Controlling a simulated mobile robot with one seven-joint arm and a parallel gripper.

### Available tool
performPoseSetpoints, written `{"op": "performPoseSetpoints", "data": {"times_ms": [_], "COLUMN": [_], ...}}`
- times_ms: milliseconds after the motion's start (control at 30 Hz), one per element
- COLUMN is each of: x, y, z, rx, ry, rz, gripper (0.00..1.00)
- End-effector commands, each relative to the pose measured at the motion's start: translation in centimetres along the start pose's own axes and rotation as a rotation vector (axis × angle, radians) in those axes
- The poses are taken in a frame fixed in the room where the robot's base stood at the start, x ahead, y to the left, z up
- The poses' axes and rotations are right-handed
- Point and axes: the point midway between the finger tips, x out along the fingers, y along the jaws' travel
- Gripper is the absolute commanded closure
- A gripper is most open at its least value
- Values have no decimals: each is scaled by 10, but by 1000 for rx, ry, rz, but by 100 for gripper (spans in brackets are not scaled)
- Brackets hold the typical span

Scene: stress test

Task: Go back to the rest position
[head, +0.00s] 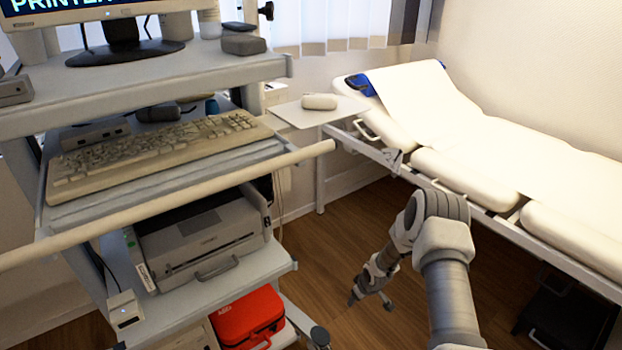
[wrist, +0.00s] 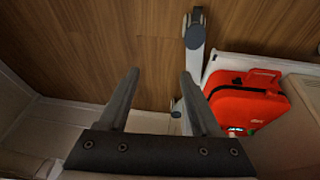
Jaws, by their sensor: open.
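My gripper (head: 369,302) hangs low over the wooden floor in the head view, between the cart and the examination bed. In the wrist view my gripper (wrist: 160,92) shows two dark fingers spread apart, with nothing between them but floor and a pale surface behind. My arm reaches forward and down from the lower right of the head view.
A cart (head: 285,258) on the left holds a monitor, a keyboard (head: 160,153), a printer (head: 200,240) and a red case (head: 248,318), also in the wrist view (wrist: 245,100). A white examination bed (head: 470,150) stands right. Wooden floor (head: 325,255) between them is clear.

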Motion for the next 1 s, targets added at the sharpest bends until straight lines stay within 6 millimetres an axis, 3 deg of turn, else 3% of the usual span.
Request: {"op": "performPoseSetpoints", "data": {"times_ms": [33,200,500,767,1000], "x": [-24,-95,-225,-333,-423], "y": [9,29,42,32,10], "z": [-14,-42,-70,-71,-54], "rx": [2,33,101,177,258], "ry": [1,-10,-18,-12,4], "rz": [18,65,139,188,216], "gripper": [35,35,35,35,35]}}
